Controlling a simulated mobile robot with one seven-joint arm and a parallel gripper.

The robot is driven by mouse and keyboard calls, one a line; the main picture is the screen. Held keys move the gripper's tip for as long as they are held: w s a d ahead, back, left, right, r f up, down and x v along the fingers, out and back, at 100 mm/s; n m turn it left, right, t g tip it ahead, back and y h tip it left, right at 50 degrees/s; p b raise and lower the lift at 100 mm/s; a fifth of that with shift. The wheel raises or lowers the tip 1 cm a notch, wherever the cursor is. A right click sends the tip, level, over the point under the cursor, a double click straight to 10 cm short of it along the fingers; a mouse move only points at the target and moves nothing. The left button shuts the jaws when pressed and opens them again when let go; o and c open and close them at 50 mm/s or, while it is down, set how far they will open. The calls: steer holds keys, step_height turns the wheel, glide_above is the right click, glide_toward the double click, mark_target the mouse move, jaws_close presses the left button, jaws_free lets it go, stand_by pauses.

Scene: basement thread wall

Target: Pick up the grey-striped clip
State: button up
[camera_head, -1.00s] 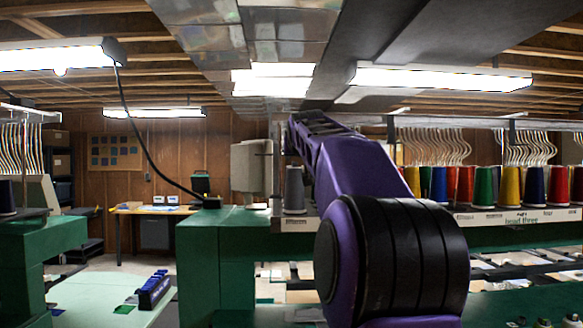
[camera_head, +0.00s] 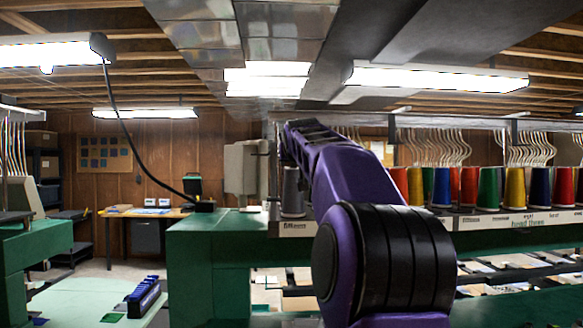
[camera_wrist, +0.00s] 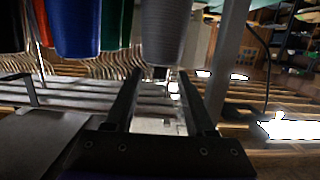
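No clip can be made out in either view. A grey, ridged cone of thread (camera_head: 293,192) stands upright at the left end of the white shelf in the head view. The grey cone also shows in the wrist view (camera_wrist: 167,30), at top centre, in a picture that appears upside down. My gripper (camera_wrist: 160,72) is open and empty, its two black fingers apart. The cone appears beyond the fingertips, in line with the gap; I cannot tell whether they touch. In the head view my purple arm hides the gripper's tips.
Several coloured thread cones (camera_head: 490,188) stand along the shelf to the right, with hanging pale loops behind. A grey post stands close beside the grey cone in the wrist view. A green machine body (camera_head: 205,260) fills the lower middle. A pale table (camera_head: 85,300) holds a blue rack (camera_head: 143,297).

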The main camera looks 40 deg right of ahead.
jaws_close()
steer(key=shift+r, duration=0.15)
